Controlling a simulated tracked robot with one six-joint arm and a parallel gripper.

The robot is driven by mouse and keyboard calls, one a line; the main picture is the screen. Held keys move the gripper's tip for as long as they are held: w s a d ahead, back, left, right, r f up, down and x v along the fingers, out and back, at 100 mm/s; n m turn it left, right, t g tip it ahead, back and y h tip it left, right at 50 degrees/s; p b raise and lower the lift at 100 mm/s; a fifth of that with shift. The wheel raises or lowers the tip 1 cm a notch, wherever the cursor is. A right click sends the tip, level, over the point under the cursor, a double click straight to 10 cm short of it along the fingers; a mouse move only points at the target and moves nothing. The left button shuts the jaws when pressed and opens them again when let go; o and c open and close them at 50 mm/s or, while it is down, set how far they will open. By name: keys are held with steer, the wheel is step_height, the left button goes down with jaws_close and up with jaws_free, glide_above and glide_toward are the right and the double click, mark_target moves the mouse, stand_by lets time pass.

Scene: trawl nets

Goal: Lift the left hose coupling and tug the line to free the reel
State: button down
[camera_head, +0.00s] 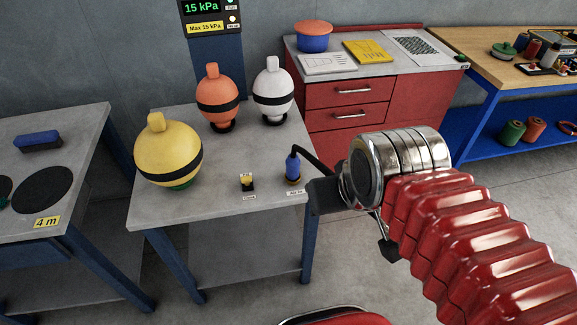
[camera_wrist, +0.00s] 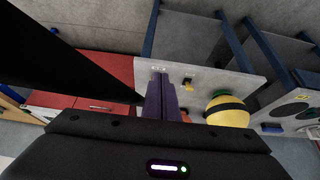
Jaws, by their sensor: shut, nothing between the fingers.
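My gripper (camera_wrist: 160,80) is shut and empty, its two purple fingers together over the grey table in the wrist view. In the head view its dark end (camera_head: 324,196) is just right of the table edge.
The grey table (camera_head: 225,205) bears a yellow float (camera_head: 165,152), an orange float (camera_head: 216,92), a white float (camera_head: 272,88) and a small yellow-black fitting (camera_head: 247,181). A gauge (camera_head: 208,10) reads 15 kPa. A red cabinet (camera_head: 350,115) stands behind. Floor at right is clear.

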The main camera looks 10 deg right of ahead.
steer(key=c, duration=2.5)
jaws_free()
steer(key=shift+o, duration=0.7)
steer(key=o, duration=0.3)
steer(key=shift+w+f+g, duration=0.1)
steer(key=shift+f+g, duration=0.2)
steer(key=shift+f, duration=0.35)
steer(key=o, duration=0.9)
steer(key=shift+g, duration=0.9)
steer(key=w, duration=0.2)
steer(key=w+f, duration=0.2)
steer(key=w, duration=0.1)
steer(key=shift+w+f, duration=0.2)
steer(key=shift+w, duration=0.1)
steer(key=m+g, duration=0.3)
steer(key=m, duration=0.4)
glide_above(295, 158)
step_height(295, 158, down, 6)
steer(key=shift+f, duration=0.2)
steer(key=shift+w+r+m, duration=0.4)
steer(key=shift+w+r, duration=0.35)
steer(key=shift+r, duration=0.3)
steer(key=shift+s+r+m, duration=0.1)
steer(key=shift+s+m, duration=0.05)
steer(key=shift+m, duration=0.15)
steer(key=shift+s+m, duration=0.1)
steer(key=shift+m, duration=0.2)
